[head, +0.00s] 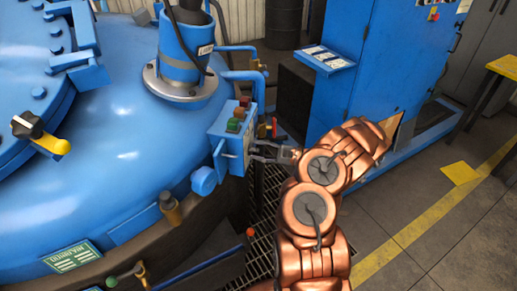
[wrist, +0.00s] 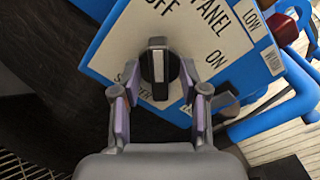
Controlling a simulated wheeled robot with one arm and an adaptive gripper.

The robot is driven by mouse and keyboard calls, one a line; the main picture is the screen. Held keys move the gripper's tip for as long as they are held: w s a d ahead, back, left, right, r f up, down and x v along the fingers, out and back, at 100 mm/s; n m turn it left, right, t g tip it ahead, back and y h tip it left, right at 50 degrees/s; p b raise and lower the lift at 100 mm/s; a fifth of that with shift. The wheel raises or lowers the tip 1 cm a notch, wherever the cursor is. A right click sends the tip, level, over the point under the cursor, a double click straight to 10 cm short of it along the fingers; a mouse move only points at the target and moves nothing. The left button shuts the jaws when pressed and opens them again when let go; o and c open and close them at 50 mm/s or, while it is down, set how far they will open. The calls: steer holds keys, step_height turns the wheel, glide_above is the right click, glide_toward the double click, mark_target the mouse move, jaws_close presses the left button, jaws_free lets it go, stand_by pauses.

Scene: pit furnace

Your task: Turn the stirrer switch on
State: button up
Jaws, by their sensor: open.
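The switch is a black rotary knob (wrist: 159,68) with a pale stripe, on a white label plate (wrist: 200,38) marked PANEL, OFF and ON. The stripe stands upright in the wrist view, its upper end toward OFF; ON lies to the right. Other wording is partly hidden by my fingers. My gripper (wrist: 160,82) is open, with one finger on each side of the knob; contact cannot be told. In the head view my gripper (head: 262,152) reaches from the right to the blue control box (head: 234,160), and the knob itself is hidden.
The box carries green and red buttons (head: 238,118) on its top and a red knob (head: 270,127) beside it. The large blue vessel (head: 130,140) stands to the left, with blue pipes (head: 245,75) behind. A blue cabinet (head: 385,85) stands behind my arm. Open floor lies at right.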

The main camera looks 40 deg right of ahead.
steer(key=shift+w+a, duration=0.1)
steer(key=shift+w, duration=0.05)
steer(key=shift+c, duration=0.2)
jaws_close()
